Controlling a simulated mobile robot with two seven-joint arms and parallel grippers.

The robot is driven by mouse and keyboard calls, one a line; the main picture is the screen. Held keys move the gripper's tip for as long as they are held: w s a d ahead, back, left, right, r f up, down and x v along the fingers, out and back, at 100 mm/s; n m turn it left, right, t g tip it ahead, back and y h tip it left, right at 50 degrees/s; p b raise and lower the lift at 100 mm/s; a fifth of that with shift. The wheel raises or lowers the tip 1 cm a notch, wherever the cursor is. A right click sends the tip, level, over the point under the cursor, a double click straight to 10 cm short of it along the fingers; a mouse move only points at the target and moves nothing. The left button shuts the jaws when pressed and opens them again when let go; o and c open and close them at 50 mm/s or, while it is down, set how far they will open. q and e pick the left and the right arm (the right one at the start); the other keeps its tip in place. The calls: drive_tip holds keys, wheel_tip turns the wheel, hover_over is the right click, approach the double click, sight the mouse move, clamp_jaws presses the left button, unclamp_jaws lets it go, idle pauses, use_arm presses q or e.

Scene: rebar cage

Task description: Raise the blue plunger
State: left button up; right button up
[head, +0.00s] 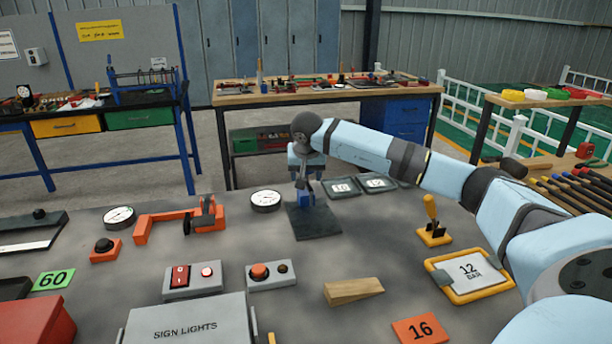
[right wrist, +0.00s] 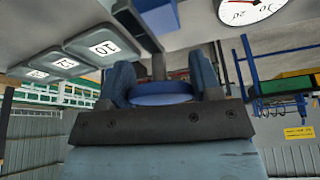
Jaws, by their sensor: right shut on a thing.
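The blue plunger fixture stands on a dark square base plate (head: 316,224) on the grey table, with a small blue body (head: 306,199) above the plate. My right gripper (head: 305,182) points down over it. In the right wrist view, its two fingers (right wrist: 160,82) are shut on either side of the round blue plunger knob (right wrist: 160,98). A dark rod (right wrist: 158,66) runs from the knob toward the blue body, which also shows at the top of the right wrist view (right wrist: 160,17). My left gripper is not in view.
A round gauge (head: 266,200) and an orange clamp-like fixture (head: 182,222) stand left of the plate. Grey numbered tags (head: 343,187) lie behind it on the right. A yellow lever (head: 432,220), a wooden wedge (head: 353,291) and button boxes (head: 270,274) are nearby.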

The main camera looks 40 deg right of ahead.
drive_tip(key=shift+w+r, duration=0.1)
drive_tip(key=shift+r, duration=0.25)
drive_tip(key=o, duration=1.2)
drive_tip(key=shift+r, duration=0.1)
drive_tip(key=shift+o, duration=0.4)
drive_tip(key=p+v, duration=0.1)
drive_tip(key=v, duration=1.2)
drive_tip(key=shift+s+a+r, duration=0.15)
drive_tip(key=shift+s+r, duration=0.05)
drive_tip(key=shift+r, duration=0.1)
